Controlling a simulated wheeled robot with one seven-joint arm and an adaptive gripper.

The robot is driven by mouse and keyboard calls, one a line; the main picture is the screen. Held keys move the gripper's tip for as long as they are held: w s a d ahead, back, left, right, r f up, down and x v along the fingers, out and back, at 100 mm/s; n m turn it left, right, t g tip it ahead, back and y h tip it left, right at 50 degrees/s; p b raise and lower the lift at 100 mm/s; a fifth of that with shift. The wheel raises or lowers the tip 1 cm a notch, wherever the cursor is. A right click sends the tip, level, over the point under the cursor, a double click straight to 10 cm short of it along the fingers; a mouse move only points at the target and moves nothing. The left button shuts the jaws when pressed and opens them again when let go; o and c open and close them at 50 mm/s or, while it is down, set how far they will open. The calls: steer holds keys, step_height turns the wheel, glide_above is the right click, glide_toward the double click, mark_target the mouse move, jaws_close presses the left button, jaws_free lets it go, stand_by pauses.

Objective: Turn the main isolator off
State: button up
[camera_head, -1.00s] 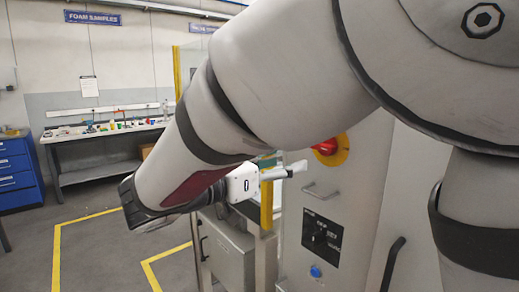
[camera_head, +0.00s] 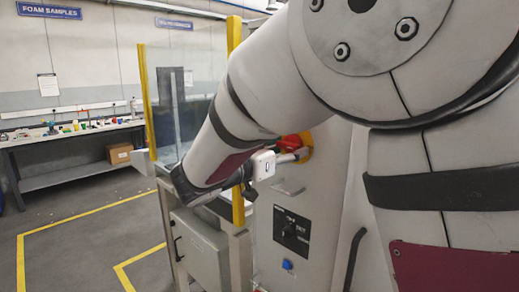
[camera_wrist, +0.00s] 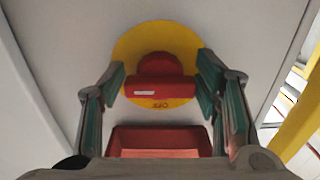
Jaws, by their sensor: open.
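The main isolator, a red rotary handle (camera_head: 290,142) on a round yellow plate (camera_head: 307,140), is on the front of a grey cabinet. In the wrist view the red handle (camera_wrist: 160,88) has its bar level across the yellow plate (camera_wrist: 181,42), with a white mark at its left end. My gripper (camera_head: 297,156) is beside the handle in the head view and partly covers the plate. In the wrist view my open gripper (camera_wrist: 160,75) has one finger on each side of the handle. Contact cannot be told.
Below are a metal pull handle (camera_head: 288,188), a black switch panel (camera_head: 291,231) and a blue button (camera_head: 287,264). A yellow-edged guard post (camera_head: 238,205) stands close left of the cabinet, with a grey box (camera_head: 200,245) below. Open floor (camera_head: 85,235) lies at the left.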

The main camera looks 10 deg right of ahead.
steer(key=shift+c, duration=0.2)
steer(key=c, duration=0.8)
steer(key=shift+o, duration=0.2)
